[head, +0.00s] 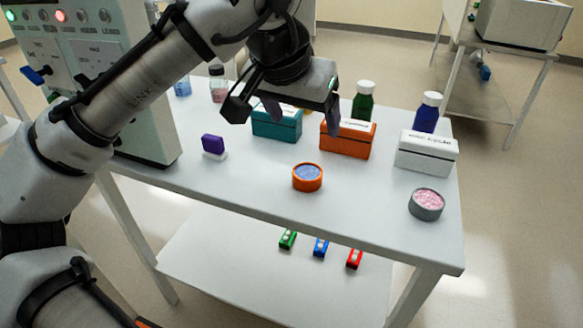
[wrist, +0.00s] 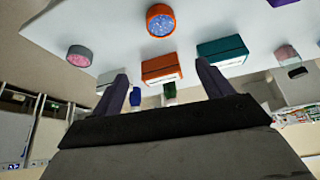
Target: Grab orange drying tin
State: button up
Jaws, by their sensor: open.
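The orange tin (head: 307,187) is round and low, with blue beads showing in its open top. It stands upright on the bench top (head: 250,180), near the front edge. It also shows at the top of the wrist view (wrist: 160,7), unobstructed. My gripper (head: 300,110) is open and empty, above the back half of the bench, behind and higher than the tin in the head view. Its two dark fingers (wrist: 162,78) point toward the boxes in the wrist view and do not touch the tin.
An orange box (head: 347,146) and a teal box (head: 276,127) stand behind the tin. A white box (head: 426,158) and a grey tin (head: 426,213) with pink contents are to the right. A purple-and-white block (head: 213,148) is to the left. Bench surface around the orange tin is clear.

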jog(key=a, duration=0.1)
jog(key=g, duration=0.1)
send_over(307, 171)
jog(key=s+a, duration=0.1)
jog(key=s, duration=0.2)
jog(key=shift+y, duration=0.4)
notch_tip(307, 171, down, 9)
jog(key=shift+w+a+r+b, duration=0.1)
jog(key=shift+w+a+b, duration=0.05)
jog(key=shift+b, duration=0.25)
jog(key=shift+x, duration=2.75)
jog(key=shift+c, duration=0.2)
jog(key=c, duration=1.1)
jog(key=shift+o, duration=0.2)
jog(key=shift+r, duration=0.2)
